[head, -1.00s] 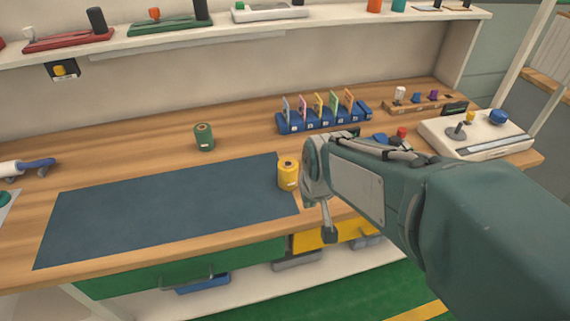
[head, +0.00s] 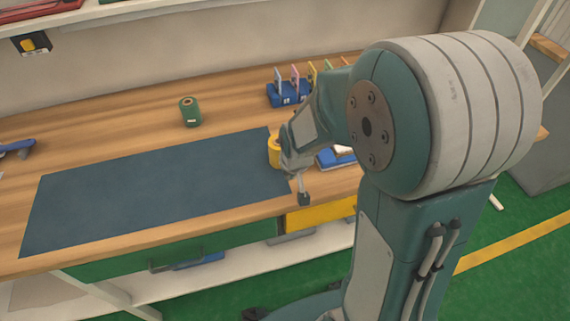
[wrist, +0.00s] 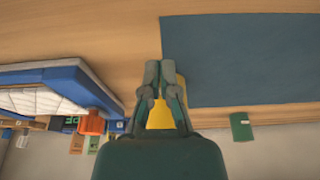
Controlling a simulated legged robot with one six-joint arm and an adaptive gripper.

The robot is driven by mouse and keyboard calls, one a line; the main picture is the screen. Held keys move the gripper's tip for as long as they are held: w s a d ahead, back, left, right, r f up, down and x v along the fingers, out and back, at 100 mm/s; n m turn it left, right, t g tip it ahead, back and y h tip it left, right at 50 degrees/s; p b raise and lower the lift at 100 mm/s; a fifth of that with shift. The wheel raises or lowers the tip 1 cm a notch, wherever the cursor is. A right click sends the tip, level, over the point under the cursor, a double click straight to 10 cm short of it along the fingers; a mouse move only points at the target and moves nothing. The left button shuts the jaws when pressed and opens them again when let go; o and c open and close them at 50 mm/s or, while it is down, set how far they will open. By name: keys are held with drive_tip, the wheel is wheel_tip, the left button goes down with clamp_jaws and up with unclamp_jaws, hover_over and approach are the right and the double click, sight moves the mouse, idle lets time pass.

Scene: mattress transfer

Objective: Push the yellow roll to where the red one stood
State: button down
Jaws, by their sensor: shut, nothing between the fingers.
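The yellow roll (head: 274,152) stands upright at the right edge of the dark blue mat (head: 150,190) in the head view. My gripper (head: 303,197) points down close to it, on its right and nearer the table's front. In the wrist view my gripper's fingertips (wrist: 160,68) are together and hold nothing. The yellow roll shows behind and between the fingers there (wrist: 160,117), largely hidden by them. I cannot tell whether the gripper touches it. A green roll (head: 190,112) stands upright behind the mat. No red roll is in view.
A blue-edged object with a white top (head: 337,158) lies right of my gripper, partly hidden by my arm. It looks large in the wrist view (wrist: 60,85). A blue rack with coloured cards (head: 288,93) stands behind. The mat's surface is clear.

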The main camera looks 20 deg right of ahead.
drive_tip(key=w, duration=0.1)
drive_tip(key=w+f, duration=0.1)
drive_tip(key=w, duration=0.1)
drive_tip(key=shift+w+a+f, duration=0.15)
drive_tip(key=shift+w+f, duration=0.25)
drive_tip(key=shift+w+a, duration=0.1)
drive_tip(key=shift+w, duration=0.3)
drive_tip(key=shift+r, duration=0.1)
drive_tip(key=shift+w+d, duration=0.1)
drive_tip(key=shift+d, duration=0.1)
